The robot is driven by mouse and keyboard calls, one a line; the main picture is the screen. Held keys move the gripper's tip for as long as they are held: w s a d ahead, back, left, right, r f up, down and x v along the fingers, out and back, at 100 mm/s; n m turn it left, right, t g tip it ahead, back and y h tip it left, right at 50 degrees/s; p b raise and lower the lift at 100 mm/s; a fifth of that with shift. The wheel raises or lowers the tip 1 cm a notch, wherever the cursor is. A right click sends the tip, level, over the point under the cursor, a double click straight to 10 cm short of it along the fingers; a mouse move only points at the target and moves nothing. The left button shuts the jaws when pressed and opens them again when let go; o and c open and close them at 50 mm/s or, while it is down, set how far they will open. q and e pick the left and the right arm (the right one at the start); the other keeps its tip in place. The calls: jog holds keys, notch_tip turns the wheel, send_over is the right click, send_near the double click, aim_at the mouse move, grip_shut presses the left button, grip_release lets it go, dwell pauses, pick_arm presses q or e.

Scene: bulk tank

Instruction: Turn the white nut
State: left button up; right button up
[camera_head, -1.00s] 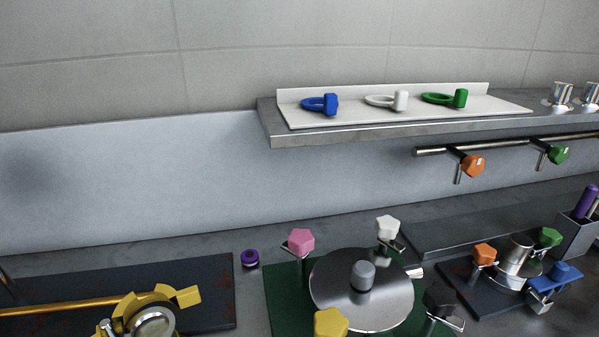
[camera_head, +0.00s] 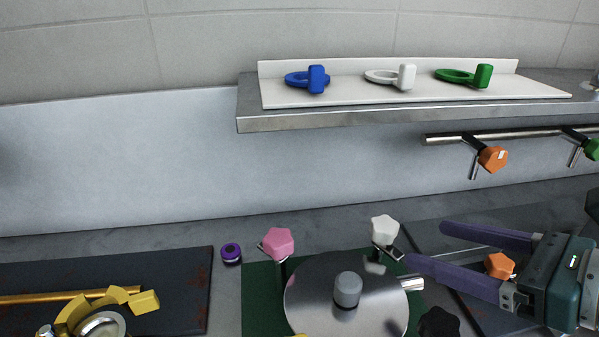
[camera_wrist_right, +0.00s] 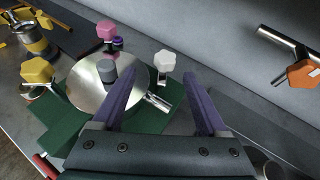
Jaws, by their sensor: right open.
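The white nut (camera_head: 384,230) is a faceted knob on a short metal stem at the back right of the round steel lid (camera_head: 318,295). In the right wrist view the white nut (camera_wrist_right: 165,61) stands upright beyond my fingers, right of the lid. My right gripper (camera_head: 424,244) is open, its two purple fingers pointing left toward the white nut. In the right wrist view the gripper (camera_wrist_right: 165,95) shows empty space between its fingers; the nut lies ahead, apart from both. My left gripper is not in view.
A pink knob (camera_head: 278,242) and a black knob (camera_head: 438,322) stand around the lid, with a grey knob (camera_head: 348,288) on top. An orange knob (camera_head: 501,265) sits behind my right gripper. A shelf (camera_head: 300,119) with blue, white and green ring pieces hangs above.

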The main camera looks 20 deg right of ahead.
aim_at(387, 224)
jog(key=shift+m, duration=0.5)
jog(key=x, duration=0.6)
jog(key=d+b+x, duration=0.1)
jog(key=x, duration=0.2)
jog(key=shift+w+f, duration=0.1)
jog(key=shift+w, duration=0.45)
grip_shut()
